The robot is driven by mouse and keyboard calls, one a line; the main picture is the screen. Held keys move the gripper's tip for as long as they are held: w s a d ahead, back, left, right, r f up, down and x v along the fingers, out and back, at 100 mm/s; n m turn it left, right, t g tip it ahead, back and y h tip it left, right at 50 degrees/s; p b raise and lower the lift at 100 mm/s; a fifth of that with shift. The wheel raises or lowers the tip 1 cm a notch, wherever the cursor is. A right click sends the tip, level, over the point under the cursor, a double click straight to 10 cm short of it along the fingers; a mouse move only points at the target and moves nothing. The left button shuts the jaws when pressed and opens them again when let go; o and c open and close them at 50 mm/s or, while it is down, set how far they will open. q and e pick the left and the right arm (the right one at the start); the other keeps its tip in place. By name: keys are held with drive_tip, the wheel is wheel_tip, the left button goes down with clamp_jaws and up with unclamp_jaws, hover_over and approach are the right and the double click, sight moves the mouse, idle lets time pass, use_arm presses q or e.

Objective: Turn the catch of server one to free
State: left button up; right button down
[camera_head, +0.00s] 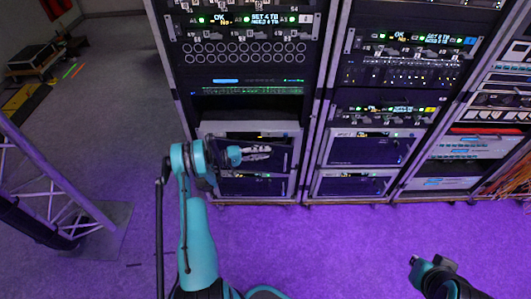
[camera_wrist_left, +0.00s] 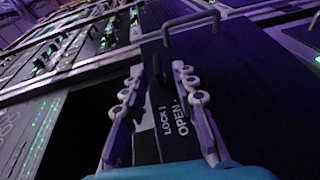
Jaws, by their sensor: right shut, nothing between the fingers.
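My left gripper (camera_head: 257,152) is in front of the lower part of the left rack, at a dark server front (camera_head: 278,163). In the left wrist view its two fingers (camera_wrist_left: 158,72) stand apart, with a gap between them. Between and beyond the fingers is a dark panel with white words "LOCK 1" and "OPEN" (camera_wrist_left: 181,122). A small dark piece (camera_wrist_left: 154,62), perhaps the catch, shows between the fingertips; its turn and any touch cannot be told. A metal handle (camera_wrist_left: 190,22) stands out above it. My right gripper (camera_head: 436,276) is low at the right, shut and away from the racks.
Further racks (camera_head: 385,80) stand to the right, with lit units and handles. Orange cables (camera_head: 508,180) hang at the far right. A truss leg (camera_head: 55,190) stands at the left. The purple-lit floor (camera_head: 330,245) before the racks is clear.

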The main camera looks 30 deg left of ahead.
use_arm(q)
drive_tip(key=v, duration=1)
drive_tip(key=shift+s+a, duration=0.2)
